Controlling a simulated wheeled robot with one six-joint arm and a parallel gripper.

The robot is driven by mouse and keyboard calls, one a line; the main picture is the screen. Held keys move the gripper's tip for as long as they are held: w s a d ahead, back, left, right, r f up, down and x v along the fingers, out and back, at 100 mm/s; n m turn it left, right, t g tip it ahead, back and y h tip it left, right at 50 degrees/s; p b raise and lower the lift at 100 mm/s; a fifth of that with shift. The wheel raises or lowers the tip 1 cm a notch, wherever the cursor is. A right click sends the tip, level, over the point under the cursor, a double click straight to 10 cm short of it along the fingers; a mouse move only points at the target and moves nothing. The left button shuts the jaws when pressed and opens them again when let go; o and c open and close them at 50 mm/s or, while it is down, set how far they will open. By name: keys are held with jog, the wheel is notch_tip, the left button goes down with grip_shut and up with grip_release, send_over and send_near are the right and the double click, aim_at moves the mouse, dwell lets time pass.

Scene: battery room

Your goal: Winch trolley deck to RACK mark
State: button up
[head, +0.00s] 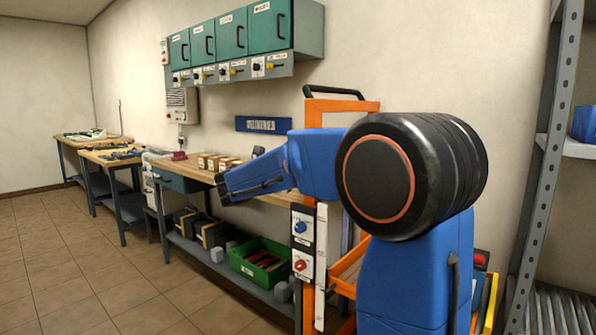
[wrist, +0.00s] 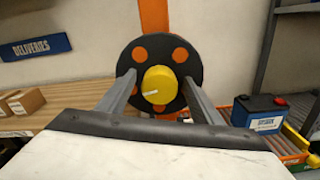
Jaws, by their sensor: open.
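The orange trolley (head: 312,115) stands behind my blue arm in the head view, with a black handle on top. A white strip runs down its post beside panels with a blue knob (head: 300,227) and a red knob (head: 300,265). In the wrist view a black disc (wrist: 138,53) with orange spots and a yellow hub (wrist: 160,86) is in front of the orange post. My gripper (wrist: 159,80) is open, one grey finger on each side of the hub; contact cannot be told. My arm hides much of the trolley. I cannot make out the RACK mark.
A workbench (head: 178,168) with cardboard boxes runs along the wall left of the trolley, a green crate (head: 260,262) on its lower shelf. A metal rack (head: 546,190) stands at right. A blue-topped battery (wrist: 258,112) is right of the disc. Floor at left is clear.

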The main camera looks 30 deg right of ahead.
jog(key=shift+d, duration=0.1)
jog(key=c, duration=1.1)
jog(key=shift+o, duration=0.2)
jog(key=shift+m, duration=1.8)
jog(key=o, duration=1.1)
jog(key=shift+c, duration=0.2)
jog(key=v, duration=1.7)
jog(key=shift+s, duration=0.15)
